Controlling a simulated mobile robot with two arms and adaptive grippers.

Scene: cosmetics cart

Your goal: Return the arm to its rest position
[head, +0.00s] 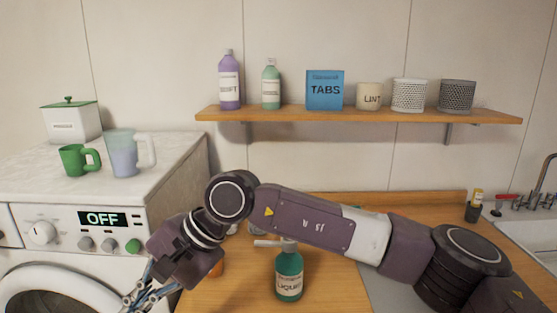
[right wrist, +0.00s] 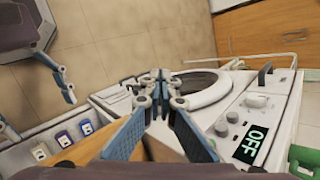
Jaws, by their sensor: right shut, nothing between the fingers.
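My right arm (head: 310,217) reaches across the head view from the lower right to the left, in front of the counter. Its right gripper (head: 138,295) points down at the lower left, in front of the washing machine, partly cut off by the bottom edge. In the right wrist view the right gripper (right wrist: 160,78) has its fingertips together with nothing between them. My left gripper (right wrist: 36,108) shows partly at the left edge of that view, its blue-padded fingers apart and empty. It is outside the head view.
The washing machine (head: 165,190), display OFF, carries a green mug (head: 75,160), a pitcher (head: 122,155) and a lidded box (head: 70,124). A green LIQUID bottle (head: 289,278) stands on the wooden counter close below my right arm. A shelf (head: 350,113) with bottles and containers hangs behind.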

